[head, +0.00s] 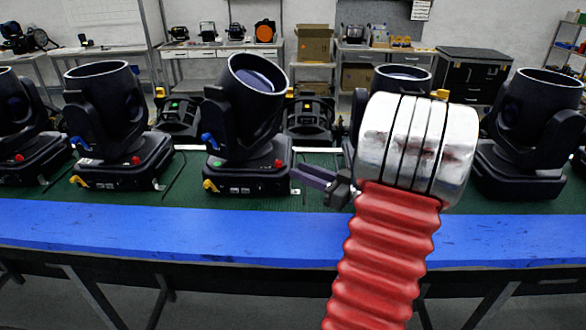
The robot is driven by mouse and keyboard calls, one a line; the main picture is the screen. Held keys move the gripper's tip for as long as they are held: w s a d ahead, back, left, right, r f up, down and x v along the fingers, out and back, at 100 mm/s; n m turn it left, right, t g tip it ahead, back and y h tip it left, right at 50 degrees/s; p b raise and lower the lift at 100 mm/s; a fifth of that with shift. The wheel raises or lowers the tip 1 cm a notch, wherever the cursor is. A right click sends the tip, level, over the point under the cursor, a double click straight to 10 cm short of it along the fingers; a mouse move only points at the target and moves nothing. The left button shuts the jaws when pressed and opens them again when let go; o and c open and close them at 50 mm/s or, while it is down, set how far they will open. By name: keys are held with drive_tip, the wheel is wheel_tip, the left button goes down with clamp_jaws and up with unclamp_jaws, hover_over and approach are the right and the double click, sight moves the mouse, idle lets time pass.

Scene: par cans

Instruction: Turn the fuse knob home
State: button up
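The gap between the fingers is not clear. My arm hides much of the par can (402,76) to the right.
Another par can (108,120) stands to the left and one (537,130) to the right. Yellow and blue levers stick out from the bases. The blue front edge (150,228) of the bench is clear. Smaller black fixtures (310,117) stand behind the row.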

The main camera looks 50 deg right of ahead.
drive_tip(key=s, duration=0.8)
drive_tip(key=shift+d, duration=0.4)
drive_tip(key=shift+w, duration=0.1)
